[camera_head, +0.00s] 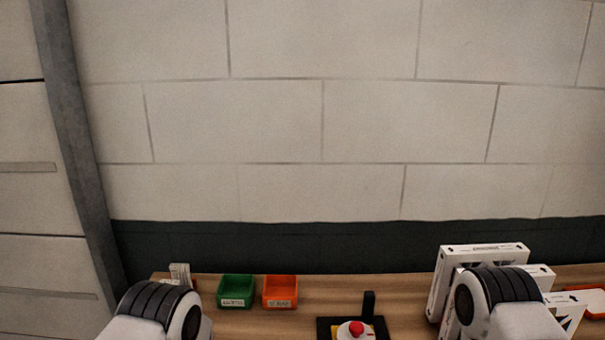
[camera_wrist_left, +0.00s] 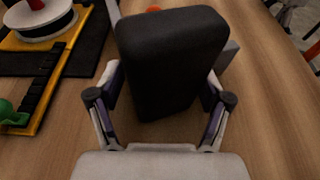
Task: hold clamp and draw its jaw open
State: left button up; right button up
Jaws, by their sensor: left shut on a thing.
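In the left wrist view, my left gripper (camera_wrist_left: 160,98) is shut on a dark rounded block (camera_wrist_left: 172,50), one finger on each side. A grey piece (camera_wrist_left: 228,57) shows behind the block's right edge. In the head view only my arm links show at the bottom left and bottom right. Both grippers are out of that view, and my right gripper shows nowhere.
A black-and-yellow fixture (camera_wrist_left: 40,97) with a white, red-topped disc (camera_wrist_left: 40,20) stands left of the block. In the head view, a green bin (camera_head: 236,291), an orange bin (camera_head: 280,292) and white boxes (camera_head: 443,282) stand on the wooden table (camera_head: 325,290). Table right of the block is bare.

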pick_arm(q)
jog(key=shift+f, duration=0.1)
jog(key=o, duration=0.8)
jog(key=v, duration=1.2)
